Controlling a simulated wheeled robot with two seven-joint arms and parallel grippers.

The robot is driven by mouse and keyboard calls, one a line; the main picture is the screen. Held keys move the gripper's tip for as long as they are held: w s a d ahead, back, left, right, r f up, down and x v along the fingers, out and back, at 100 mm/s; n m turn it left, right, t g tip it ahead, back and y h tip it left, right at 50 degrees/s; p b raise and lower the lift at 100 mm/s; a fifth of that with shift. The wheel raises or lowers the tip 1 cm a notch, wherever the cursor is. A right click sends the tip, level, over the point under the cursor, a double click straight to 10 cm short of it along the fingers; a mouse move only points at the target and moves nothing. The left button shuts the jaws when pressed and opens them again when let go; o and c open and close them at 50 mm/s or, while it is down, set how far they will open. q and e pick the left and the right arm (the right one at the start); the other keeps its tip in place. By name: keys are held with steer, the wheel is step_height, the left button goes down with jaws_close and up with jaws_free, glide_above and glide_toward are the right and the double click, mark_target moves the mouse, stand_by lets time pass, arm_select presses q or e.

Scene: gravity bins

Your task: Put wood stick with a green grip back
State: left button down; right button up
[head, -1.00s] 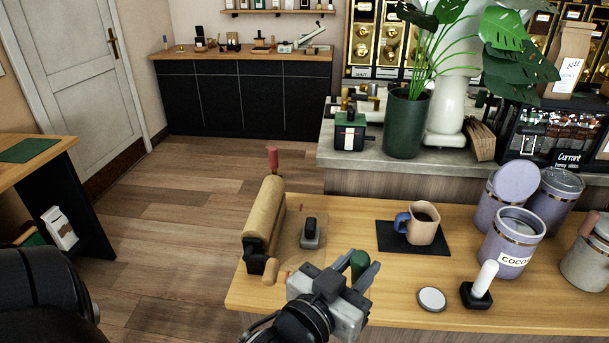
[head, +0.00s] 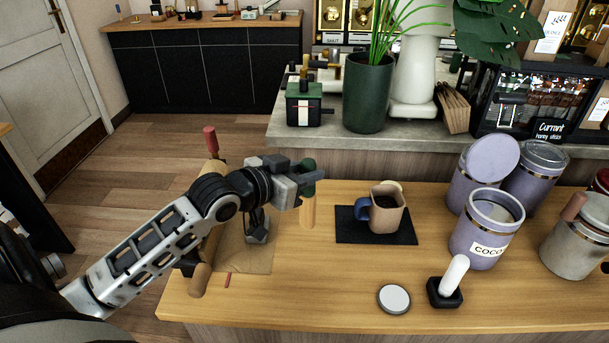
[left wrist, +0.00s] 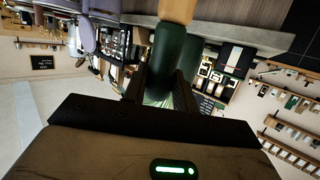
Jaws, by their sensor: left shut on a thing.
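My left gripper (head: 306,178) is shut on the green grip of the wood stick (head: 307,210). The stick stands upright in the jaws, with its pale wood part pointing down over the wooden counter (head: 290,300), left of the dark mat. I cannot tell whether its lower end touches the counter. In the left wrist view the green grip (left wrist: 168,62) sits between the fingers, and the wood part (left wrist: 177,9) runs out at the top edge. My right gripper is not in view.
A mug (head: 386,210) stands on the dark mat (head: 350,236). A brown paper roll (head: 212,232) lies partly behind my left arm. A white-handled tamper (head: 452,280), a round lid (head: 394,299) and purple canisters (head: 486,228) stand to the right.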

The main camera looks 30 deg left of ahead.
mark_target(308, 196)
arm_select(q)
steer(key=shift+a+r, duration=0.1)
steer(key=shift+r, duration=0.05)
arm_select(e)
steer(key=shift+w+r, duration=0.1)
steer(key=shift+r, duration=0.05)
arm_select(q)
steer(key=shift+f+b, duration=0.5)
steer(key=shift+f, duration=1.6)
steer(key=shift+f+b, duration=0.35)
steer(key=shift+f, duration=0.5)
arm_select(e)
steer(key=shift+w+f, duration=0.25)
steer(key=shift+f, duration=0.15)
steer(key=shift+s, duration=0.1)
